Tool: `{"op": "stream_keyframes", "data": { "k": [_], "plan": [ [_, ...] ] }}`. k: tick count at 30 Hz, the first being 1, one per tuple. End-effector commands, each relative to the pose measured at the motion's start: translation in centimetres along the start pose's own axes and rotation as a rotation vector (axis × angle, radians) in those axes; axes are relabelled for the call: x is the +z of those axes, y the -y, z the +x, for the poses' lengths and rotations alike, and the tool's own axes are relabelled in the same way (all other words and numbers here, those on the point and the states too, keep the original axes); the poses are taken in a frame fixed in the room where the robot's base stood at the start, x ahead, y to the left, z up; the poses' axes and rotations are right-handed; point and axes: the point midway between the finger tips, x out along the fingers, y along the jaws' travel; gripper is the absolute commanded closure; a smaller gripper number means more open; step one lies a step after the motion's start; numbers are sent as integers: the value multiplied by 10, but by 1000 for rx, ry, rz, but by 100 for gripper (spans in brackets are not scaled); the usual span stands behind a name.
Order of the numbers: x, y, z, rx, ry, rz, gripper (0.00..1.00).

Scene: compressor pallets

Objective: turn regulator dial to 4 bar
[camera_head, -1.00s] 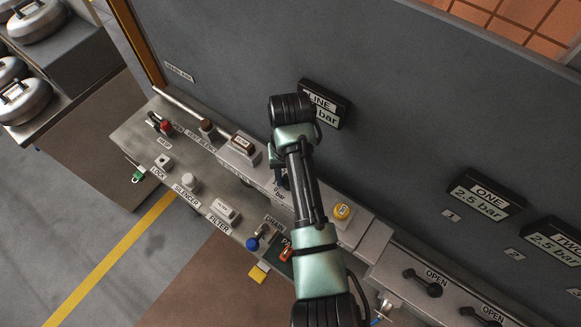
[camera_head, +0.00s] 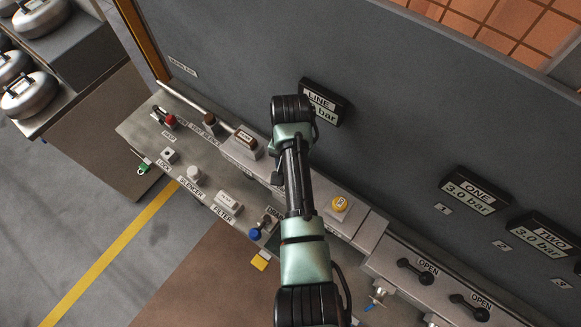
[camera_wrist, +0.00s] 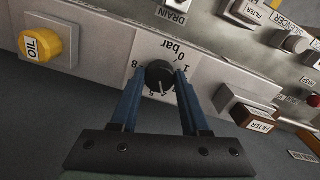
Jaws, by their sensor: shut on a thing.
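The regulator dial (camera_wrist: 158,71) is a black round knob on a pale plate in the wrist view. Its printed scale shows "0 bar", 1 and 8, with small figures near the fingers partly hidden. My gripper (camera_wrist: 158,80) is shut on the dial, one blue finger on each side. The pointer's exact reading cannot be told. In the head view my arm hides the dial and the gripper's fingertips. The LINE display (camera_head: 323,102) is partly covered by my arm, so its number is hidden. The ONE display (camera_head: 469,191) and TWO display (camera_head: 541,238) both read 3.0 bar.
A yellow OIL button (camera_head: 339,204) is right of my arm; it also shows in the wrist view (camera_wrist: 40,45). Black OPEN handles (camera_head: 415,271) are at the lower right. Wall panel stands behind the bench.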

Motion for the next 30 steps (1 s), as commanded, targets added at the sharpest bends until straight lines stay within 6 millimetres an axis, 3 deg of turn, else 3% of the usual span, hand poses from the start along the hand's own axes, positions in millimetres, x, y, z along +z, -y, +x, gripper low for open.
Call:
{"op": "stream_keyframes", "data": {
  "k": [8, 9, 13, 23, 30],
  "plan": [
    [-2, 0, -2, -2, -7, 0, 100],
    [-2, 0, -2, -2, -7, 0, 47],
    [-2, 0, -1, -1, -5, 0, 24],
    [-1, 0, -2, -1, -3, -1, 24],
    [-2, 1, -35, -3, -8, -2, 24]
  ]
}}
